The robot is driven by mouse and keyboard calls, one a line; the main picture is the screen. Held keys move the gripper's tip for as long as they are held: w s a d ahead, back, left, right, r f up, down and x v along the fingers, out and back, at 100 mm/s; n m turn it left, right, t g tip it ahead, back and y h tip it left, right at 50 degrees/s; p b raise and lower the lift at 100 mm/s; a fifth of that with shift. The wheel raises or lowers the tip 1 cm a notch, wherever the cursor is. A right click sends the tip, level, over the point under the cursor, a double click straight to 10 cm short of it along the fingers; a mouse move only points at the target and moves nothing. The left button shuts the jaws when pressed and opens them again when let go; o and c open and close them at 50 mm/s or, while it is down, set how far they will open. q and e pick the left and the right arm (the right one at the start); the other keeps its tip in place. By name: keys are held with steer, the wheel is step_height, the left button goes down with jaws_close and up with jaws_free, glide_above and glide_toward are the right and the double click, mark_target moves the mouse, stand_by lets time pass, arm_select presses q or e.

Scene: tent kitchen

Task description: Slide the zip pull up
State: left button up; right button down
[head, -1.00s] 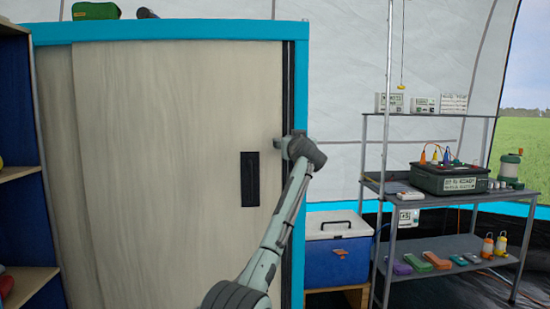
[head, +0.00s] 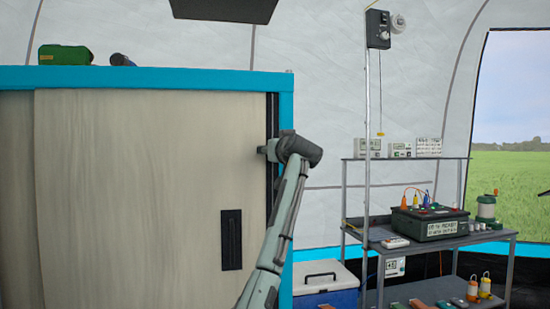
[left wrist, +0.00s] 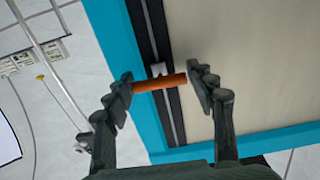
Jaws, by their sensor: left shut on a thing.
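The zip pull (left wrist: 160,83) is an orange bar in the left wrist view, joined to a pale slider (left wrist: 158,69). The slider sits on the dark zip track (left wrist: 138,20), which also shows in the head view (head: 272,112) along the right side of the pale panel. My left gripper (head: 262,150) is at the track in the upper part of the panel, some way below the blue top edge. The pull is hidden in the head view. My right gripper is not in view.
A blue frame (head: 180,78) borders the pale panel (head: 140,180), which has a dark handle (head: 231,240). A green object (head: 65,55) lies on top at the left. A blue cool box (head: 325,298) and a metal rack (head: 400,160) stand to the right.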

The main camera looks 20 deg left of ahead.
arm_select(q)
steer(key=shift+r, duration=0.35)
steer(key=o, duration=1.7)
steer(key=shift+f, duration=0.15)
steer(key=shift+o, duration=0.2)
steer(key=v, duration=1.2)
steer(key=shift+a, duration=0.1)
